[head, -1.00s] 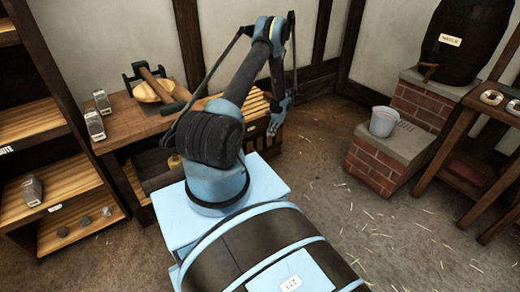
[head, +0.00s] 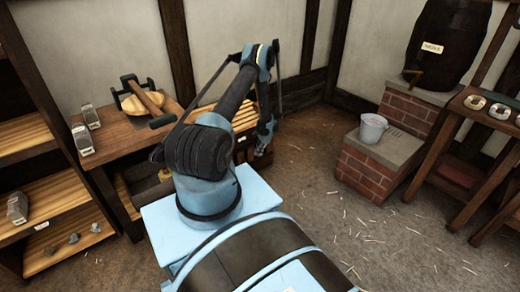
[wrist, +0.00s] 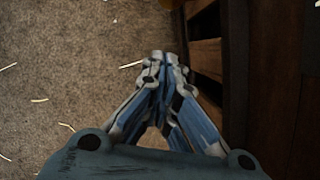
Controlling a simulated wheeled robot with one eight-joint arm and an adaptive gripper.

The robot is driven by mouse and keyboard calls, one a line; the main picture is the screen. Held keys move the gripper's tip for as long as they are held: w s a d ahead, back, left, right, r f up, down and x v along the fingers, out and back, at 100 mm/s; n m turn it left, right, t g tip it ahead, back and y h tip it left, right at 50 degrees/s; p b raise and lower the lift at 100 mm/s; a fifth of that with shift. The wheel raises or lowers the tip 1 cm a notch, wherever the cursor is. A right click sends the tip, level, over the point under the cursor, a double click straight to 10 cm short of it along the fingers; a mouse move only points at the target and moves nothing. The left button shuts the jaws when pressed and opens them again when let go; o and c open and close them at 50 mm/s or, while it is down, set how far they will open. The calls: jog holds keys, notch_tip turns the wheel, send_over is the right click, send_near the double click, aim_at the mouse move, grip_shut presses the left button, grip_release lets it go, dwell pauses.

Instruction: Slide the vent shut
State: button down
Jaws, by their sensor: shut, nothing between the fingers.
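My gripper (head: 267,130) hangs at the end of my arm, beside the right end of the wooden bench, low and pointing down. The wrist view shows its fingers (wrist: 164,58) closed together with nothing between them. Right of the fingers in the wrist view is dark woodwork with a slatted, gapped side (wrist: 205,58). It is close to the fingertips; I cannot tell whether they touch it. I cannot make out for certain which part is the vent or how far open it stands.
The bench (head: 118,138) holds grey-and-wood blocks and a mallet-like tool (head: 148,100). Shelves (head: 60,205) stand at left. A brick step (head: 365,175) with a bucket (head: 372,128) and a barrel (head: 445,42) are at right. The straw-strewn floor between is open.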

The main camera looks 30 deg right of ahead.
aim_at(251, 157)
jog(key=a+f, duration=0.1)
jog(key=a, duration=0.1)
jog(key=w+a+f, duration=0.1)
jog(key=a+f, duration=0.1)
jog(key=shift+w+a+f, duration=0.15)
jog(key=shift+a+f, duration=0.05)
jog(key=shift+a, duration=0.15)
jog(key=shift+a, duration=0.1)
